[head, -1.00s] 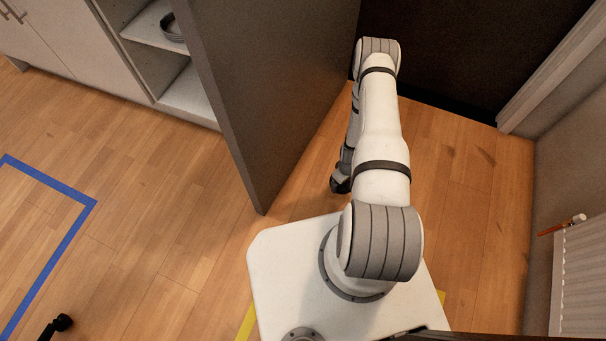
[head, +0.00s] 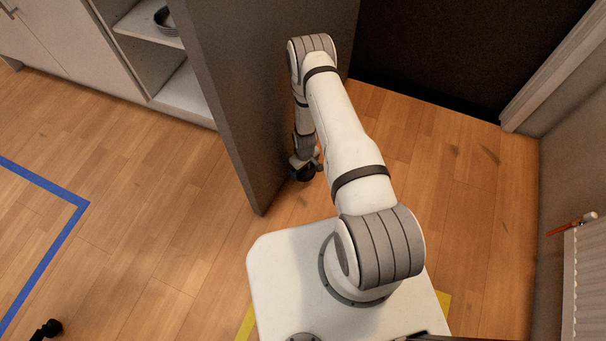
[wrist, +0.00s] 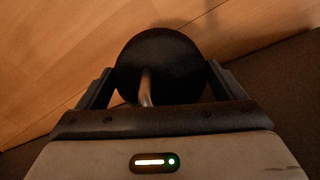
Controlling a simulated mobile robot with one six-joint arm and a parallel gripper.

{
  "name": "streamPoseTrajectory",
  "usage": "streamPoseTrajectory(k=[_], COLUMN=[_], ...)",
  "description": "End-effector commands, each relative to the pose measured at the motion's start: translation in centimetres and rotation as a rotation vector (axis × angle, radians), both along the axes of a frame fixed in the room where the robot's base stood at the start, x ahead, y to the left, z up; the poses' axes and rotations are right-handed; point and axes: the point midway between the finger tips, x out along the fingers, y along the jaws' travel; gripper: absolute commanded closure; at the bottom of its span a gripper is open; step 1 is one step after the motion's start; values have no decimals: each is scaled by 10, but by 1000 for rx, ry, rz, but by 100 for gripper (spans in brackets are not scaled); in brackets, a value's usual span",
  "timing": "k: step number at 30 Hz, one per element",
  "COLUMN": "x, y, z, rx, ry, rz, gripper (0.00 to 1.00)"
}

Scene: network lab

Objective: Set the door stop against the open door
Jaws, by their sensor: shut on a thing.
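The open door (head: 262,90) is a tall grey-brown panel left of my arm in the head view. My gripper (head: 307,163) is low beside the door's right-hand face. The door stop (wrist: 160,60) is a round black piece with a small metal part, between my gripper's fingers in the wrist view. My gripper is shut on it. In the head view the door stop (head: 303,175) shows as a small dark shape close to the floor. I cannot tell whether it touches the floor or the door.
Wooden floor (head: 450,180) is clear right of my arm. A dark doorway (head: 440,50) is behind, with a pale frame (head: 560,65) at right. A radiator (head: 588,280) stands at the right wall. An open shelf (head: 150,35) and blue floor tape (head: 50,262) are at left.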

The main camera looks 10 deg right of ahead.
Motion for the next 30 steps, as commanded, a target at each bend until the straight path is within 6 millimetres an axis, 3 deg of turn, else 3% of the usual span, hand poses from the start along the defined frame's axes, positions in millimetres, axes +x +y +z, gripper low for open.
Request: streamPoseTrajectory(k=[7,15,29,30], x=[2,3,4,4], y=[0,2,3,3], z=[-12,-52,-56,-55], rx=[0,0,0,0], ry=[-4,-4,-4,-3], rz=[1,2,1,1], gripper=[65,65,65,7])
